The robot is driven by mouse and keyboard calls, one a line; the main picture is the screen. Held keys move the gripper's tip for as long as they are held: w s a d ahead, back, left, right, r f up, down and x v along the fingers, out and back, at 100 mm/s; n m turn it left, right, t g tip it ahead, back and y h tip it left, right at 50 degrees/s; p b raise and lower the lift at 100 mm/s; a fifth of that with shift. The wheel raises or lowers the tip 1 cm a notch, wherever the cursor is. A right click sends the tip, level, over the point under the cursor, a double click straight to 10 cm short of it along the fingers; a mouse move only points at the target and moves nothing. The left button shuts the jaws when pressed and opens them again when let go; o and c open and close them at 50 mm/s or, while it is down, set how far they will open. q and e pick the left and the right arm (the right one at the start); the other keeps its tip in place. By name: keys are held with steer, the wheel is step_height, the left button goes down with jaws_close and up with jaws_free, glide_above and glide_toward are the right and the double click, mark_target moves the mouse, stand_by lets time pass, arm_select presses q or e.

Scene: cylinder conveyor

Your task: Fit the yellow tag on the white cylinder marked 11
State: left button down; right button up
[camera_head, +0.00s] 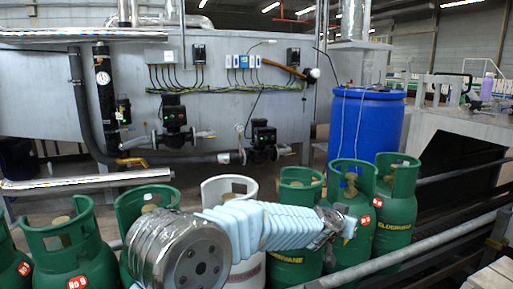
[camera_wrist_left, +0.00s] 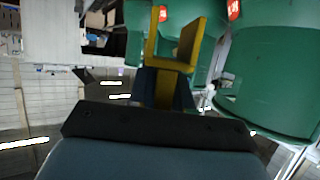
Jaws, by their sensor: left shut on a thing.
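The white cylinder (camera_head: 230,188) stands in the row of cylinders in the head view. My left arm crosses in front of it and hides its middle, so no number shows. My left gripper (camera_head: 343,222) is to its right, in front of green cylinders. In the left wrist view the left gripper (camera_wrist_left: 164,88) is shut on the yellow tag (camera_wrist_left: 187,45), an angular, U-shaped piece pointing away from the fingers. The tag cannot be made out in the head view. My right gripper is not in view.
Green cylinders stand on both sides, including one at left (camera_head: 68,240) with a red No 9 label and one at right (camera_head: 396,205). A metal rail (camera_head: 420,245) runs along the front right. A blue drum (camera_head: 366,125) stands behind.

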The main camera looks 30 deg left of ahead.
arm_select(q)
steer(key=s+a+r+n+y, duration=0.1)
steer(key=s+a+r, duration=0.1)
steer(key=a+r, duration=0.7)
steer(key=s+a+r+n+y, duration=0.2)
steer(key=a+r, duration=0.7)
steer(key=a, duration=0.7)
steer(key=shift+s+a+r+y+p, duration=0.15)
steer(key=shift+s+a+y+p, duration=0.15)
steer(key=shift+s+a+p, duration=0.1)
steer(key=b, duration=0.5)
glide_above(256, 189)
step_height(256, 189, down, 5)
steer(key=shift+f, duration=0.35)
steer(key=shift+f+b, duration=2.35)
steer(key=shift+f, duration=0.05)
